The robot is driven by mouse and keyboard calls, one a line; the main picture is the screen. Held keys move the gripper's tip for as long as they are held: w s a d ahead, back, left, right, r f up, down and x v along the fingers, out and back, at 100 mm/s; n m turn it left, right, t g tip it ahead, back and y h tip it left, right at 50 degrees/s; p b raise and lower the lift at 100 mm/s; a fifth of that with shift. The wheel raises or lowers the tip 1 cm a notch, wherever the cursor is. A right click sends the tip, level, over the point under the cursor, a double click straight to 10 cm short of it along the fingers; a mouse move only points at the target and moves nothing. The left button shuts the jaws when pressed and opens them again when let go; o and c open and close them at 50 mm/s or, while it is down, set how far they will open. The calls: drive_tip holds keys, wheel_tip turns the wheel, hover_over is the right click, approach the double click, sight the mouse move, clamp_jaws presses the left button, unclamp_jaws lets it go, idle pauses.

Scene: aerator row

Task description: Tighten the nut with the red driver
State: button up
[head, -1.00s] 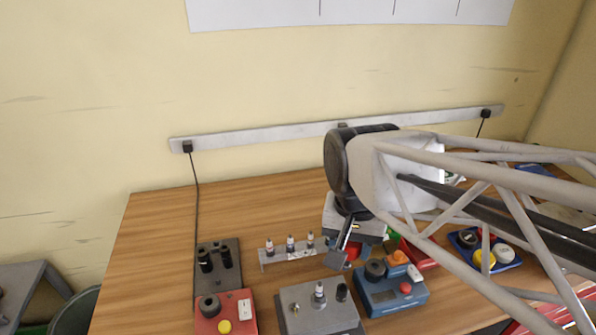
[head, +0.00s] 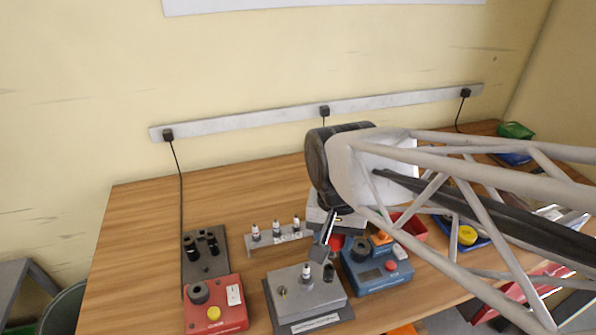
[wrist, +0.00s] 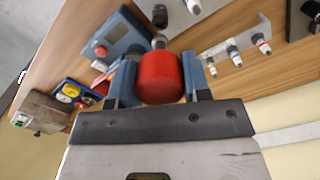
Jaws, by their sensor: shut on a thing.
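My gripper (head: 325,240) is shut on the red driver. In the wrist view its blue fingers press on both sides of the driver's thick red handle (wrist: 160,78). A small grey part (wrist: 160,42) shows just beyond the handle. In the head view the gripper hangs above the back of the grey fixture block (head: 312,298). A white-topped post (head: 306,271), a black post (head: 328,272) and a small brass-coloured piece (head: 283,291) stand on the block. I cannot make out which part is the nut, or whether the driver touches anything.
A blue device (head: 376,268) stands close right of the block and a red box (head: 215,308) left of it. A rack (head: 278,240) with several white-capped pieces is behind. A black-post plate (head: 206,263) stands at left. The wooden table (head: 150,230) is clear at far left.

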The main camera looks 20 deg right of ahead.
sight(332, 253)
drive_tip(key=shift+f, duration=1.2)
drive_tip(key=shift+f, duration=1.1)
idle(0.7)
drive_tip(key=shift+m, duration=0.3)
drive_tip(key=m, duration=0.5)
drive_tip(key=shift+m, duration=1.1)
drive_tip(key=m, duration=0.3)
drive_tip(key=shift+m, duration=2.3)
